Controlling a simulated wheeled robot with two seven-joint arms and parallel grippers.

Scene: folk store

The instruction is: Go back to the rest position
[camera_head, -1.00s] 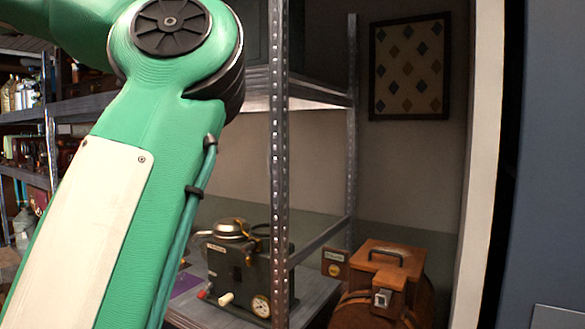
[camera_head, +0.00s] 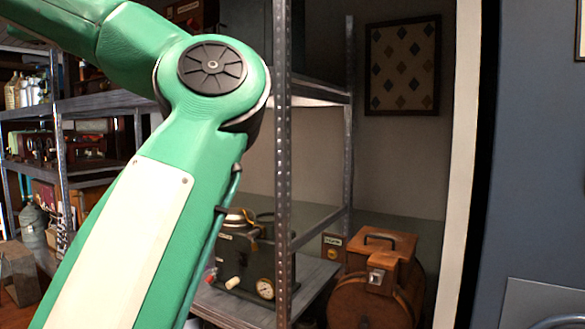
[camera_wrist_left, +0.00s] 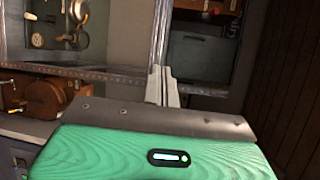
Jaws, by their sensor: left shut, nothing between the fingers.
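My green left arm (camera_head: 165,190) comes in from the upper left of the head view, bends at a round black joint cap and runs down out of the picture. Its gripper is outside the head view. In the left wrist view my left gripper (camera_wrist_left: 163,84) shows with its two pale fingers together and nothing between them. The fingers point toward the metal shelf frame; I cannot tell how close they are to it. My right gripper is in neither view.
A metal shelf post (camera_head: 282,170) stands right beside my left arm. A grey machine with a gauge (camera_head: 264,289) sits on the low shelf. A brown wooden case (camera_head: 375,285) stands right of it. A framed picture (camera_head: 403,66) hangs behind. A blue-grey wall (camera_head: 540,180) closes the right side.

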